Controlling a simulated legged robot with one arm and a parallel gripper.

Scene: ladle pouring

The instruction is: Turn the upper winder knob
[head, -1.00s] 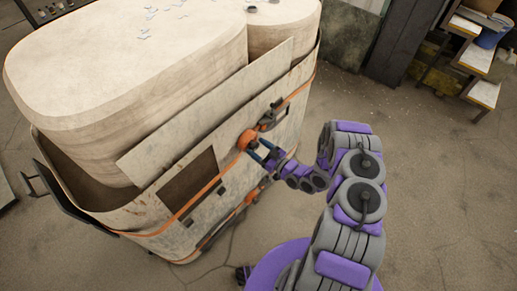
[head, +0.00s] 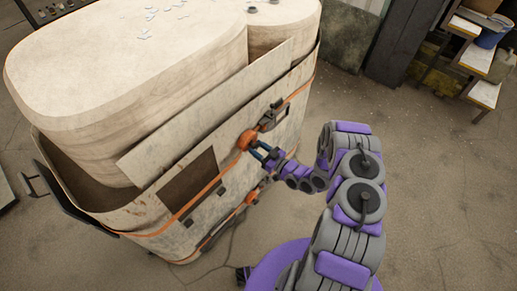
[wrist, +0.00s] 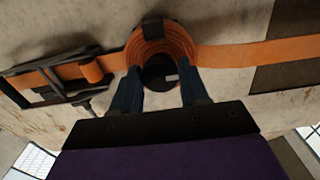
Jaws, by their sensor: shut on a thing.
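The upper winder (head: 247,140) is an orange strap roll on the side of the wrapped block in the head view. It also shows at the top middle of the wrist view (wrist: 165,42). Its dark round knob (wrist: 158,73) sits at the roll's centre. My gripper (head: 259,150) reaches it from the right in the head view. Its two blue fingers lie on either side of the knob in the wrist view and are shut on it. The knob is hidden behind the fingers in the head view.
An orange strap (wrist: 245,54) runs from the roll, and a dark buckle (wrist: 60,75) sits beside it. A lower orange winder (head: 251,198) is below on the same panel. A shelf (head: 478,60) stands at the far right. The floor to the right is mostly clear.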

